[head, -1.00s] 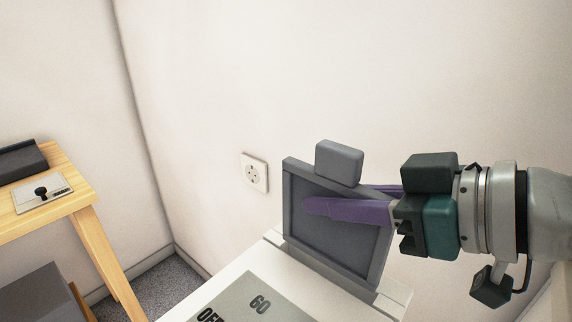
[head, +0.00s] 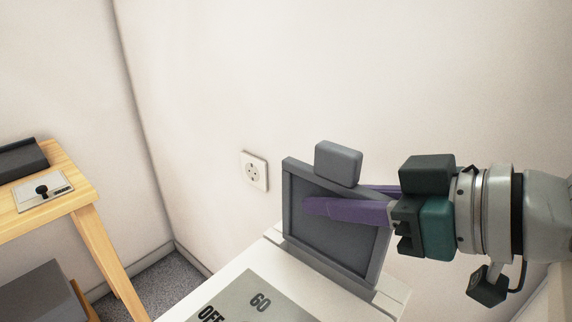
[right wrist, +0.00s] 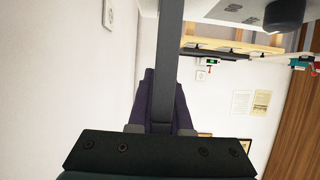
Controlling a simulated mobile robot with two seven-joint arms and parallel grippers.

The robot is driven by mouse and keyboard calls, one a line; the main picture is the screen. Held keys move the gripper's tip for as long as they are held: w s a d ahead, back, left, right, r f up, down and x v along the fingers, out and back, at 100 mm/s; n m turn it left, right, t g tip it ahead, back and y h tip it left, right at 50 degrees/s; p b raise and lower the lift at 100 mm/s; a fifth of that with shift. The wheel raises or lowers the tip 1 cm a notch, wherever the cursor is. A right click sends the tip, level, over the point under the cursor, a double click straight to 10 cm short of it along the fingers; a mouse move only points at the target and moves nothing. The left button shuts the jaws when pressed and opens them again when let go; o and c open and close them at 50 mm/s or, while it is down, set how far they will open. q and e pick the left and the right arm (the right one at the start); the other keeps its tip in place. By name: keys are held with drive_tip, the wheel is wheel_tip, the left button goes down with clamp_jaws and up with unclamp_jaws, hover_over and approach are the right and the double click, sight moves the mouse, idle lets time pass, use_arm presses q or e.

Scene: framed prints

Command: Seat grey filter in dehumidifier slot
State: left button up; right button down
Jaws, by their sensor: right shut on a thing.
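The grey filter (head: 300,205) is a flat framed panel with a block-shaped tab (head: 338,163) on its top edge. It stands nearly upright at the slot (head: 393,297) in the top of the white dehumidifier (head: 245,268). Its lower edge meets the slot area; how deep it sits I cannot tell. My right gripper (head: 318,205) comes from the right, its purple fingers on both sides of the filter, shut on it. In the right wrist view the filter (right wrist: 168,60) shows edge-on between the fingers (right wrist: 162,105). My left gripper is not in view.
A grey panel marked OFF and 60 (head: 250,298) lies on the dehumidifier's top. A wall socket (head: 254,171) is behind. A wooden table (head: 85,192) with a dark object (head: 20,160) stands at left, a grey box (head: 38,292) below it. The white wall is close behind the filter.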

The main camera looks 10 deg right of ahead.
sight(319, 255)
idle(0.4)
drive_tip(key=shift+p, duration=0.3)
idle(0.6)
drive_tip(key=shift+f+b, duration=0.6)
drive_tip(key=shift+f, duration=0.55)
drive_tip(key=shift+f+b, duration=1.15)
drive_tip(key=shift+f, duration=0.45)
drive_tip(key=shift+f+b, duration=0.5)
drive_tip(key=shift+f, duration=0.1)
drive_tip(key=shift+f+b, duration=0.75)
drive_tip(key=shift+f, duration=0.3)
drive_tip(key=c, duration=0.8)
unclamp_jaws()
